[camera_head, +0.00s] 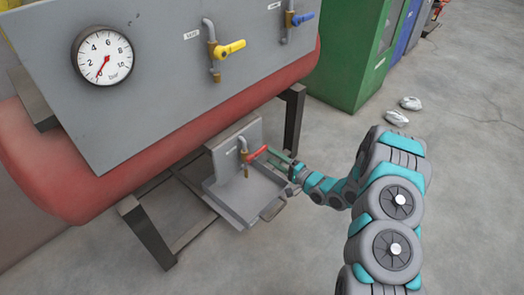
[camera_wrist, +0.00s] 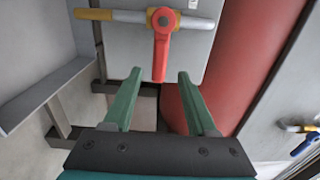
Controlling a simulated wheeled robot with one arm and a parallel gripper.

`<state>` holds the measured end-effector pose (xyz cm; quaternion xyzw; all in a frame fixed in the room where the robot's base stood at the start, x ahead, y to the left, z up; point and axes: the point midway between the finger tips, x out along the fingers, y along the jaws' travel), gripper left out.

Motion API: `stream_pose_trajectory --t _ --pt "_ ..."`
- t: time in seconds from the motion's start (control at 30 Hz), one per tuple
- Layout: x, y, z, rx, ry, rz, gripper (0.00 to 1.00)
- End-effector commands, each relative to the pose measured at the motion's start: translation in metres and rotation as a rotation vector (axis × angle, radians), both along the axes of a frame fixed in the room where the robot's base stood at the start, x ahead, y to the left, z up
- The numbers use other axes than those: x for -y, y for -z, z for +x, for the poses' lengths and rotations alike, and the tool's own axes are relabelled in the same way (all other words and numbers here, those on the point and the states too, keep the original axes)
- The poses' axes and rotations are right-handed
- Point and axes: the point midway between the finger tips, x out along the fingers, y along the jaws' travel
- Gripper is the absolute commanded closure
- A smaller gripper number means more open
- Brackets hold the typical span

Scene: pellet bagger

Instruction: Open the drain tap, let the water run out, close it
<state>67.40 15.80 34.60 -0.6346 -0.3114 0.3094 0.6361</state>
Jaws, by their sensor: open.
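The drain tap is low under the red tank, with a brass body (camera_head: 244,146) and a red lever (camera_head: 258,153). In the head view the lever sticks out to the right, across the downward outlet pipe. In the wrist view the red lever (camera_wrist: 162,52) stands square to the pipe (camera_wrist: 115,16) and points toward me. My gripper (camera_head: 277,160) is open, just right of the lever. In the wrist view the lever's free end shows between the fingertips (camera_wrist: 160,76); I cannot tell whether either finger touches it. No water stream shows at the outlet.
A grey tray (camera_head: 228,205) sits under the tap. Yellow-handled (camera_head: 230,48) and blue-handled (camera_head: 302,18) taps are on the panel above, with a gauge (camera_head: 102,56) near 0. Dark frame legs (camera_head: 147,232) flank the tray. Floor is clear at right, except two silvery objects (camera_head: 403,110).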

Motion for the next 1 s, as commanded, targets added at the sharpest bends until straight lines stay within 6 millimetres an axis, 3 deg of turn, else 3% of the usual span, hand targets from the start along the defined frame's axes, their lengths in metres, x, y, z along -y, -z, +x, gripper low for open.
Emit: stream_pose_trajectory --t 0.4,0.87,1.0 --pt "-0.042 0.001 0.031 -0.001 -0.002 -0.004 0.43" --pt "-0.049 0.001 0.038 -0.002 0.001 -0.003 0.43" --pt "-0.049 0.001 0.037 -0.002 0.001 -0.003 0.57"
